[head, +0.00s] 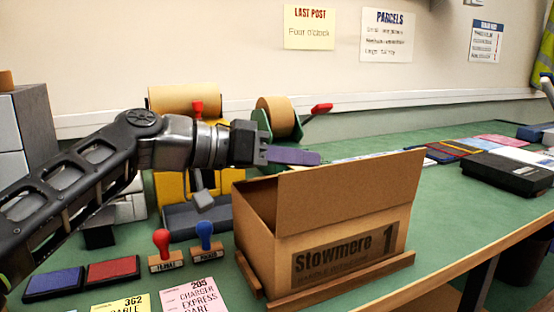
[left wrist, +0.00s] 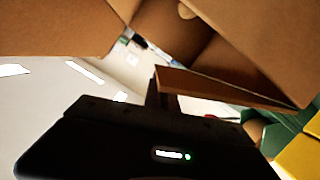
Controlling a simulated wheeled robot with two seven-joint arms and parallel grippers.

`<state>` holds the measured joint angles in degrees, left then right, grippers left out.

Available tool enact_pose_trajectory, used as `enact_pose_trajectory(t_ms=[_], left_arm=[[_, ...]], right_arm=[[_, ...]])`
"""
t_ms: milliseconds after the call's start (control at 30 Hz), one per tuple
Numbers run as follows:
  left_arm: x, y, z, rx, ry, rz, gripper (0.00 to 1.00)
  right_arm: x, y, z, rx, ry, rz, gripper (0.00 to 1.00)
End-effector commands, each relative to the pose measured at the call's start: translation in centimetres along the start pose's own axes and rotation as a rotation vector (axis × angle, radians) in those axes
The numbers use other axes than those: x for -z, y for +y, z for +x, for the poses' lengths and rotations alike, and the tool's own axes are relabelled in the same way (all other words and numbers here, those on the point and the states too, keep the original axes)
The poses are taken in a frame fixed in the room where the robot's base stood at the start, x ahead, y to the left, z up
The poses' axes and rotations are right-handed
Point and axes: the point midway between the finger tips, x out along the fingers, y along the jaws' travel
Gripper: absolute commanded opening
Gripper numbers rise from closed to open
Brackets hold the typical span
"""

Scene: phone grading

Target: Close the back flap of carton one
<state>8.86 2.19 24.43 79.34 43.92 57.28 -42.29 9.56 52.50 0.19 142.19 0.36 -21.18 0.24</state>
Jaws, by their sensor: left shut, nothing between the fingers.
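Carton one (head: 340,255), a brown box marked "Stowmere 1", stands in a wooden frame near the table's front edge. Its near flap (head: 350,190) stands raised and hides most of the opening, including the back flap in the head view. The left part of the opening shows a dark inside. My left gripper (head: 300,157) is shut and empty, its purple fingers level above the carton's back left, behind the raised flap. In the left wrist view, brown cardboard panels (left wrist: 60,25) of the carton surround the fingers; I cannot tell which flap each is. My right gripper is not in view.
A tape dispenser (head: 278,120) with a red handle stands behind the carton. Stamps (head: 162,250) and ink pads (head: 112,270) lie to its left, with label cards (head: 190,296) in front. A black case (head: 505,172) lies at the right.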

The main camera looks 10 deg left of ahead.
Motion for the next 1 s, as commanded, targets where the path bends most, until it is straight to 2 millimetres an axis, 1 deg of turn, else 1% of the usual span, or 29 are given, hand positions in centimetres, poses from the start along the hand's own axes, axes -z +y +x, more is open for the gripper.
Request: enact_pose_trajectory(t_ms=[33,100,300,400,600,1000], left_arm=[[-1.2,-0.1,0.3,0.009,0.000,0.045,0.00],[-1.6,0.1,0.4,0.024,0.000,0.106,0.00],[-2.5,0.3,0.6,0.062,0.000,0.254,0.00],[-2.8,0.3,0.7,0.067,-0.001,0.276,0.00],[-3.1,0.3,0.8,0.067,-0.001,0.272,0.00],[-3.2,0.3,0.8,0.067,-0.002,0.269,0.00]], right_arm=[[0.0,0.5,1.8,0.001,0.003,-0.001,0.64],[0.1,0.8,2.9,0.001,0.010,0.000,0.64],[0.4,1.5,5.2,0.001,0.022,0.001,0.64],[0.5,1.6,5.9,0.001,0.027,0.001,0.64],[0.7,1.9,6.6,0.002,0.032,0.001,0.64],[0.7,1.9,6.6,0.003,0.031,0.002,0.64]])
